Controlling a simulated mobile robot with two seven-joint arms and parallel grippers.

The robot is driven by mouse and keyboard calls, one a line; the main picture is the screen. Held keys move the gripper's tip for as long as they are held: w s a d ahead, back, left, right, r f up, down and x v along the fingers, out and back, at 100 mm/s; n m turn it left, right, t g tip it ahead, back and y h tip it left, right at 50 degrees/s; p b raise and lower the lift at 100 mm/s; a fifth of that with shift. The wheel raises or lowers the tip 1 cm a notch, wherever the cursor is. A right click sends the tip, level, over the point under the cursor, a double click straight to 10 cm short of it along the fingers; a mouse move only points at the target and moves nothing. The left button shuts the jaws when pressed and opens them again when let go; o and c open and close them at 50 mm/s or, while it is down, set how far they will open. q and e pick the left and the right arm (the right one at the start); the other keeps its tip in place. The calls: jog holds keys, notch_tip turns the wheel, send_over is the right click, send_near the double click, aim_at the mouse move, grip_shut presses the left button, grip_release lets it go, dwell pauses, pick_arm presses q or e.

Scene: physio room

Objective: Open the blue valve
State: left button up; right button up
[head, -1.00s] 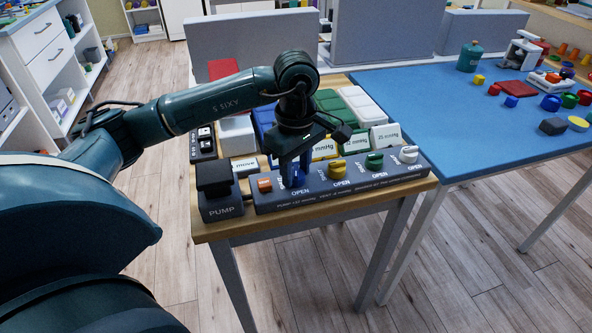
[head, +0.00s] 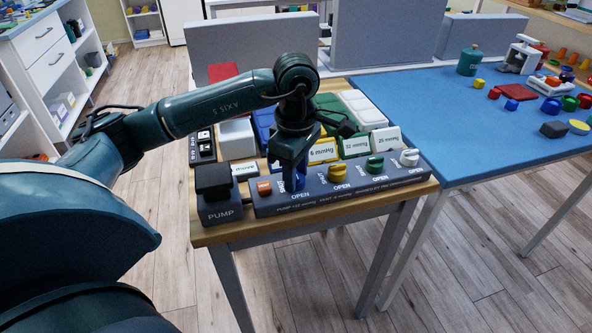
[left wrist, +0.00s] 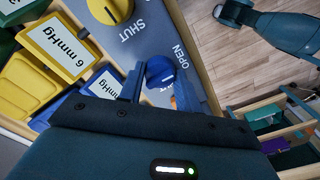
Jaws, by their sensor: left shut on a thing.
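The blue valve (head: 300,181) is a small round knob on the sloped grey panel (head: 345,194), between the orange and yellow valves. The left wrist view shows its blue knob (left wrist: 160,71) close up, with OPEN and SHUT lettering around it. My left gripper (head: 289,177) points down over the panel and is shut on the blue valve; its fingers (left wrist: 158,90) stand on either side of the knob. In the head view the fingers hide much of the valve. The exact angle of the knob is hard to tell. My right gripper is not in view.
An orange valve (head: 264,187) sits left of the fingers; yellow (head: 337,172), green (head: 375,163) and white (head: 409,157) valves sit to the right. A dark pump block (head: 219,211) stands at the panel's left end. Labelled cards and coloured pads lie behind. A blue-topped table (head: 470,140) stands at right.

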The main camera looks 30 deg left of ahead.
pick_arm(q)
jog(key=o, duration=0.8)
jog(key=shift+o, duration=0.8)
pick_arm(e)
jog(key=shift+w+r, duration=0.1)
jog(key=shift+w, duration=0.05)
pick_arm(q)
notch_tip(320, 180, up, 13)
jog(key=p, duration=0.2)
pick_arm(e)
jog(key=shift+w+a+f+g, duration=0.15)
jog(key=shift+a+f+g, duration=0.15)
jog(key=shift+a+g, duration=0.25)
pick_arm(q)
jog(key=shift+r, duration=0.1)
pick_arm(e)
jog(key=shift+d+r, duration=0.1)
